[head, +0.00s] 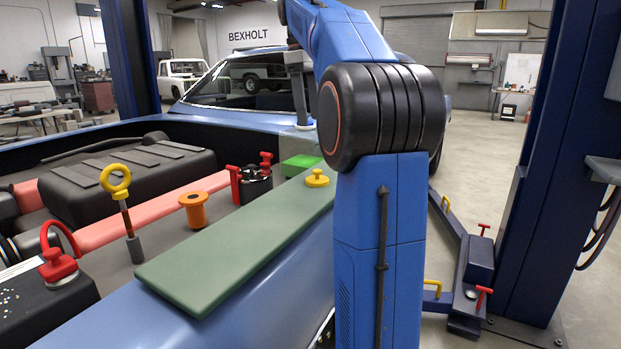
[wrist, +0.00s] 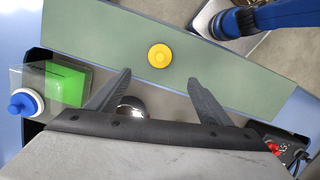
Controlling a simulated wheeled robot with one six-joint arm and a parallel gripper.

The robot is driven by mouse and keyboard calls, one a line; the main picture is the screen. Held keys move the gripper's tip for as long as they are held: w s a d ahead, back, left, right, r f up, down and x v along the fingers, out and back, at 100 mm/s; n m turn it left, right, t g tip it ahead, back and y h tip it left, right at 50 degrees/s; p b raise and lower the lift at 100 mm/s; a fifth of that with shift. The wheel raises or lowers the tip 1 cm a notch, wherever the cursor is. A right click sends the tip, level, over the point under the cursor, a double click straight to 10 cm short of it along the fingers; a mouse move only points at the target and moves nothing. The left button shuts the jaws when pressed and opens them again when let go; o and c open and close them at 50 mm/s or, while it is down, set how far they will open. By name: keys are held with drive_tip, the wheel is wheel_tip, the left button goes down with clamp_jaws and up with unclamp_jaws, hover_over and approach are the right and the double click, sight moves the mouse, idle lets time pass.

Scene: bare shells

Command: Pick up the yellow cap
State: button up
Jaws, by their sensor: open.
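The yellow cap (head: 317,179) sits on the green mat (head: 215,258) near the mat's far end in the head view. In the wrist view the yellow cap (wrist: 160,56) is round, upright and wholly visible on the mat (wrist: 225,72). My gripper (wrist: 160,82) is open, with nothing between its two dark fingers. The cap lies just beyond the fingertips in that picture, roughly centred between them. My gripper's fingers are not clearly seen in the head view, where my arm takes up the centre.
A green block (wrist: 61,83) and a blue-and-white cap (wrist: 26,102) stand left of the fingers in the wrist view. In the engine bay are a yellow-ringed dipstick (head: 116,182), an orange cap (head: 194,210) and a black reservoir with red clips (head: 254,184). A blue lift post (head: 560,150) stands right.

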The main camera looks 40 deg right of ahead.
sight(316, 170)
drive_tip(key=f, duration=0.5)
drive_tip(key=s+f, duration=0.1)
drive_tip(key=f, duration=0.5)
drive_tip(key=s+d+f, duration=0.1)
drive_tip(key=f, duration=0.4)
drive_tip(key=shift+f, duration=0.3)
drive_tip(key=shift+c, duration=0.6)
drive_tip(key=c, duration=1)
